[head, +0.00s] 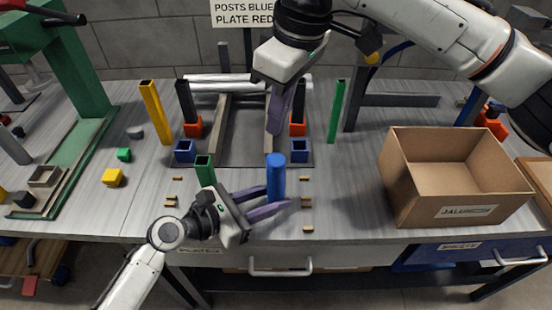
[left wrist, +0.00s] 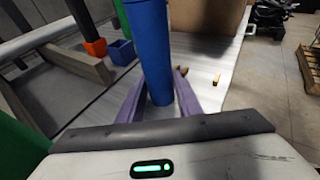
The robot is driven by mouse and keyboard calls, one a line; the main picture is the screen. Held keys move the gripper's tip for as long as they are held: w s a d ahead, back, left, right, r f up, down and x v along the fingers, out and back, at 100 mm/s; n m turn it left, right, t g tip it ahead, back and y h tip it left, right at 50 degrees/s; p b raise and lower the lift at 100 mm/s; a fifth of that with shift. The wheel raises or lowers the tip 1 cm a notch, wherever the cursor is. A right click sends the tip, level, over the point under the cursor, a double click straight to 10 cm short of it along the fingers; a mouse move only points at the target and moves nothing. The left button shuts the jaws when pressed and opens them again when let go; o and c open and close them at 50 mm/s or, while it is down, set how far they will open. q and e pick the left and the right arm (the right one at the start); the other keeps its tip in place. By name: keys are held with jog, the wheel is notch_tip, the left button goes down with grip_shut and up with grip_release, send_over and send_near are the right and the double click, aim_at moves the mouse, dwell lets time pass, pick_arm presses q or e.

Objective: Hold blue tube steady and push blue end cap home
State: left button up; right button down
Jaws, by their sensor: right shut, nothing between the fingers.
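The blue tube (head: 276,183) stands upright near the front of the table. It also shows in the left wrist view (left wrist: 157,50). Its top is closed by a blue surface that looks like the blue end cap (head: 275,159); how deep it sits I cannot tell. My left gripper (head: 276,197) has its purple fingers on both sides of the tube's lower part and looks shut on it. The left wrist view shows the tube between these fingers (left wrist: 160,95). My right gripper (head: 273,130) is shut and empty, pointing down behind and above the tube's top, apart from it.
A green square post (head: 204,170) stands close beside my left gripper. Blue sockets (head: 299,151) and orange ones (head: 297,129) stand behind the tube. Small brass pieces (head: 306,205) lie nearby.

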pick_arm(q)
jog(key=o, duration=0.4)
jog(key=shift+o, duration=0.2)
jog(key=shift+a, duration=0.1)
